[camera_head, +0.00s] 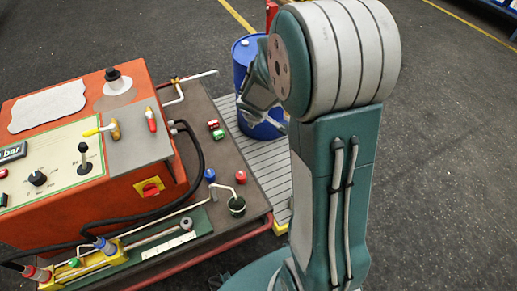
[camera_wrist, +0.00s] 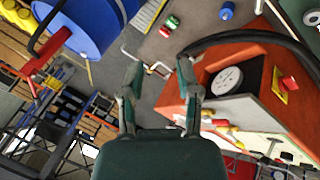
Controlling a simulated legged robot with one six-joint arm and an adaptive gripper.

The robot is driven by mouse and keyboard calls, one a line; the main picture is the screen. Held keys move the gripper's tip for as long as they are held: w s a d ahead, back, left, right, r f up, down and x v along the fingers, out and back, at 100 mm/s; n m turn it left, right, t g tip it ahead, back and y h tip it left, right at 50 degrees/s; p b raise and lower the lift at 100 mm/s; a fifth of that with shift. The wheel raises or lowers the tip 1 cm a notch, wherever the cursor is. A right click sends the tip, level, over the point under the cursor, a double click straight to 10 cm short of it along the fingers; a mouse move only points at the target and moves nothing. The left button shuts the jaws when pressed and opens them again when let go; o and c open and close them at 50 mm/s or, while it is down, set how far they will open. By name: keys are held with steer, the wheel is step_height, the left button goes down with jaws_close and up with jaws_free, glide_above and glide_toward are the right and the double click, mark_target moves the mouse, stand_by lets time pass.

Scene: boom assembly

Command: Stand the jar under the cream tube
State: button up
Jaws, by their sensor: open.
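The orange console (camera_head: 150,185) with levers and knobs fills the left of the bench. A black hose (camera_head: 197,150) loops beside it. Red and green blocks (camera_head: 215,130) and a blue cap (camera_head: 210,175) stand on the bench.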

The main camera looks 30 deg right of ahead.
steer(key=s+a+r+m, duration=0.3)
steer(key=s+r+m, duration=0.1)
steer(key=s+r, duration=0.75)
steer(key=s+a+r+m+y, duration=0.1)
steer(key=s+a+r, duration=0.2)
steer(key=s, duration=0.3)
steer(key=s+a+r+m+y, duration=0.1)
steer(key=s+a+r, duration=0.3)
steer(key=s, duration=0.2)
steer(key=shift+s+a+m+y, duration=0.25)
steer(key=shift+a+m+y, duration=0.05)
steer(key=shift+m, duration=0.1)
